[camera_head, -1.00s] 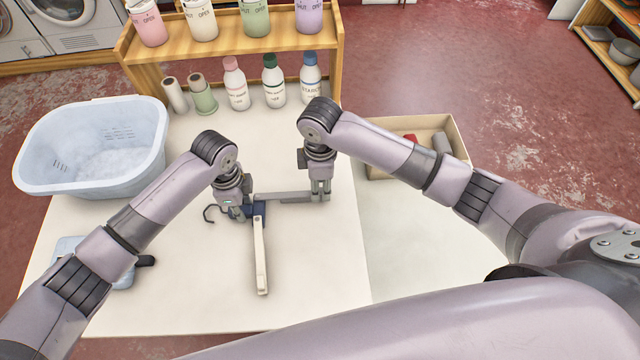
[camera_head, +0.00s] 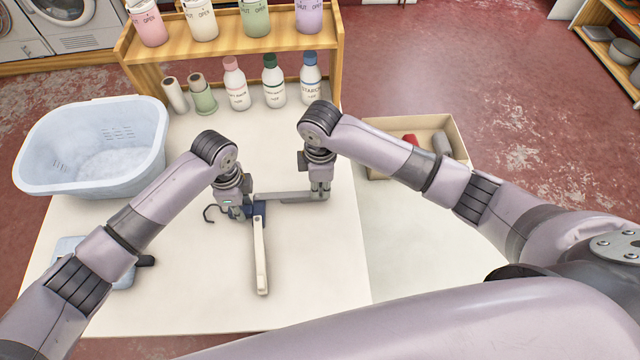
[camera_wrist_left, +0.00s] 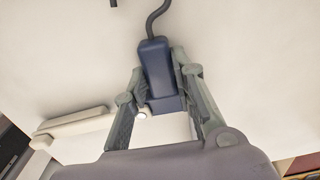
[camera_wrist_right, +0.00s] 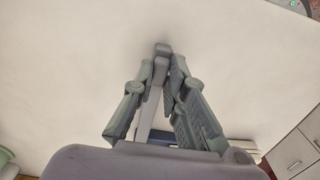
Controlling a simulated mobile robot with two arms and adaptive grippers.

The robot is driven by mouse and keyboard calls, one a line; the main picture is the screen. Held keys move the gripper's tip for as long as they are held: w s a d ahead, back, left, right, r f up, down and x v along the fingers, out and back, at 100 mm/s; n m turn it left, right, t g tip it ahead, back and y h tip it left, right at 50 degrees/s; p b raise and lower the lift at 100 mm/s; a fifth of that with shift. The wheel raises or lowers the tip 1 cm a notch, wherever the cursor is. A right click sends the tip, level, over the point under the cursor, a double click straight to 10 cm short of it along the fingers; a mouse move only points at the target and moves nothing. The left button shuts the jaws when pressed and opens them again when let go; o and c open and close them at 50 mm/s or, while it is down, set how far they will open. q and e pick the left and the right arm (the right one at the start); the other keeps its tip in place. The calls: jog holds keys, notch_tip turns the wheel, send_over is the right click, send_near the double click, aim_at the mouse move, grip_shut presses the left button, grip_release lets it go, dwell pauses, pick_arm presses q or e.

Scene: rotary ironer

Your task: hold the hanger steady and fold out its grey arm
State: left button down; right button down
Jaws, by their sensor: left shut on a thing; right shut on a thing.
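The hanger lies over the white table with its navy hub (camera_head: 260,208) in the middle and its dark hook (camera_head: 209,213) to the left. Its white arm (camera_head: 261,257) points toward me. Its grey arm (camera_head: 284,196) points right, roughly square to the white one. My left gripper (camera_head: 238,209) is shut on the hub, which also shows between its fingers in the left wrist view (camera_wrist_left: 157,66). My right gripper (camera_head: 320,193) is shut on the grey arm near its outer end; the arm runs between the fingers in the right wrist view (camera_wrist_right: 150,100). The fingers partly hide both grips.
A pale blue basket (camera_head: 95,150) stands at the left. A wooden shelf (camera_head: 235,45) with several bottles is at the back. An open box (camera_head: 458,140) stands at the right behind my right arm.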

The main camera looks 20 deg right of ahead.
jog(key=shift+w, duration=0.1)
dwell(0.6)
jog(key=shift+w+d+n, duration=0.1)
jog(key=shift+w+n, duration=0.5)
jog(key=shift+w, duration=0.2)
jog(key=w+n, duration=0.1)
jog(key=w, duration=0.1)
jog(key=w+n, duration=0.2)
jog(key=w+a+n, duration=0.1)
jog(key=w+n, duration=0.1)
jog(key=shift+w, duration=0.35)
jog(key=w+a+n, duration=0.2)
jog(key=w+n, duration=0.1)
jog(key=w+a+n, duration=0.1)
jog(key=w, duration=0.1)
jog(key=shift+w+a+r+n, duration=0.1)
jog(key=shift+w+a+n, duration=1.05)
jog(key=shift+n, duration=0.25)
jog(key=shift+w+a+n, duration=0.2)
jog(key=shift+a+n, duration=0.1)
jog(key=shift+n, duration=0.1)
jog(key=c, duration=1.6)
grip_release()
